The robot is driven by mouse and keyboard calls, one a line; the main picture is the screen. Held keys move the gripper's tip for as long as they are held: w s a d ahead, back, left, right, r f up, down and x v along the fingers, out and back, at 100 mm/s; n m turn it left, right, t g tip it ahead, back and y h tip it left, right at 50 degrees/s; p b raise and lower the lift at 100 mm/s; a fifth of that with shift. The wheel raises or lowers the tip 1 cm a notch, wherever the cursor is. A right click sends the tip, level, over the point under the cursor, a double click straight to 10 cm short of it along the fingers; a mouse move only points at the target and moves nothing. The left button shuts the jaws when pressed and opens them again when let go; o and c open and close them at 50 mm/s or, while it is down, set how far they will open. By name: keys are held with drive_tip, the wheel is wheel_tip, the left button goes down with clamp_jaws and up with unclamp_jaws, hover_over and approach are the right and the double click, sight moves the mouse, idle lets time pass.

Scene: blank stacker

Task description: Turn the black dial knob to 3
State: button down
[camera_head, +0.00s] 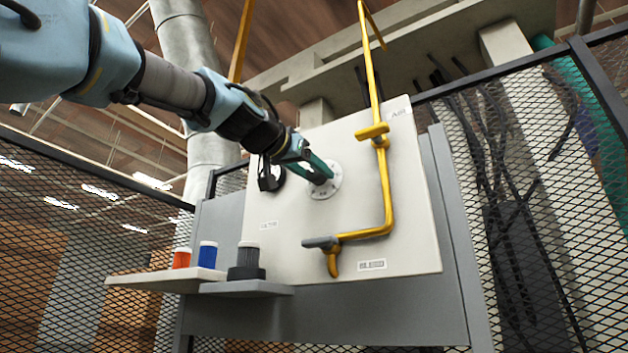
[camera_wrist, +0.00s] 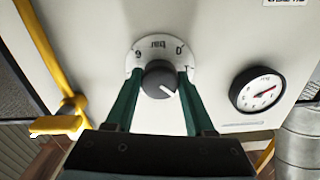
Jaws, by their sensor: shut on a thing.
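The black dial knob (camera_wrist: 159,81) sits on a round white scale plate (camera_wrist: 134,58) on the pale panel. In the wrist view the plate appears upside down, with "6", "bar" and "0" readable; a 3 cannot be made out. The knob's white mark points down and to the right in that view. My gripper (camera_wrist: 160,76) is shut on the knob, one green finger on each side. In the head view my gripper (camera_head: 322,174) reaches the white scale plate (camera_head: 331,189) from the upper left, and its fingers mostly hide the knob.
A black-rimmed gauge (camera_wrist: 257,91) with a red needle is beside the dial. A yellow pipe (camera_head: 385,190) with handles runs along the panel's right side. A shelf (camera_head: 160,279) at lower left bears red, blue and dark containers. Mesh fencing (camera_head: 75,230) stands around.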

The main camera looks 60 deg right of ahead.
drive_tip(key=m+b, duration=0.2)
drive_tip(key=m, duration=0.2)
drive_tip(key=shift+m, duration=0.3)
drive_tip(key=shift+m+b, duration=0.7)
drive_tip(key=shift+m, duration=1.5)
drive_tip(key=shift+c, duration=1.3)
unclamp_jaws()
